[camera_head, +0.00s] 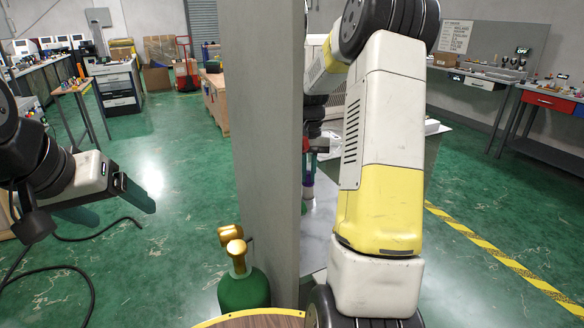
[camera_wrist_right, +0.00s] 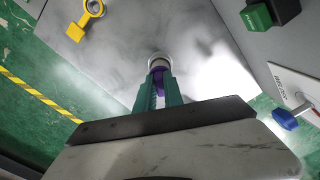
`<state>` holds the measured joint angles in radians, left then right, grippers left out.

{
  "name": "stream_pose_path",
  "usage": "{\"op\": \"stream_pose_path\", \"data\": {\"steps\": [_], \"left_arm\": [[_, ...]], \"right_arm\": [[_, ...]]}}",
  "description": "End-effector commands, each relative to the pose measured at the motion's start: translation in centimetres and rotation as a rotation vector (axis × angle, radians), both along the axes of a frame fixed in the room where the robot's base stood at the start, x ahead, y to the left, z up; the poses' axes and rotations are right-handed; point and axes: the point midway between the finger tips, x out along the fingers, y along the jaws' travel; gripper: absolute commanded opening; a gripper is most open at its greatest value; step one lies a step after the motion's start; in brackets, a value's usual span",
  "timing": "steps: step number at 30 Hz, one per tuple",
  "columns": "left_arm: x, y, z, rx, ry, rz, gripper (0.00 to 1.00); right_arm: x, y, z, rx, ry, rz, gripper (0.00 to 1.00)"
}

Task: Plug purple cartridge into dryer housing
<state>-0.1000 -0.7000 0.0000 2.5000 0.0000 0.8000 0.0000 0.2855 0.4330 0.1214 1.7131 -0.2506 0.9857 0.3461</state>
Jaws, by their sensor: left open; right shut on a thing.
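My right gripper (camera_wrist_right: 158,88) is shut on the purple cartridge (camera_wrist_right: 158,76), held between its green fingers. In the right wrist view, a round white part (camera_wrist_right: 158,57), perhaps the dryer housing, lies right at the cartridge's far end. I cannot tell whether the cartridge is in it or only in line with it. In the head view, the purple cartridge (camera_head: 308,180) shows small beside my right arm, above a pale metal surface; the arm and a grey panel hide much around it. My left gripper (camera_head: 108,205) is open and empty at the left, over the floor.
A tall grey panel (camera_head: 262,130) stands between my arms. A green gas cylinder (camera_head: 243,290) with brass fittings is at its foot.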

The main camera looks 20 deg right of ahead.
Motion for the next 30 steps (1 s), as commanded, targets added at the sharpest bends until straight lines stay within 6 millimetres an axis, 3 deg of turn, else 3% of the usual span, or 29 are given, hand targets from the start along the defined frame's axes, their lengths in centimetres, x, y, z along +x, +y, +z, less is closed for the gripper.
{"op": "stream_pose_path", "data": {"steps": [30], "left_arm": [[0.0, 0.0, 0.0, 0.000, 0.000, 0.000, 0.79]], "right_arm": [[0.0, 0.0, -2.2, 0.000, -0.001, 0.000, 0.00]]}}
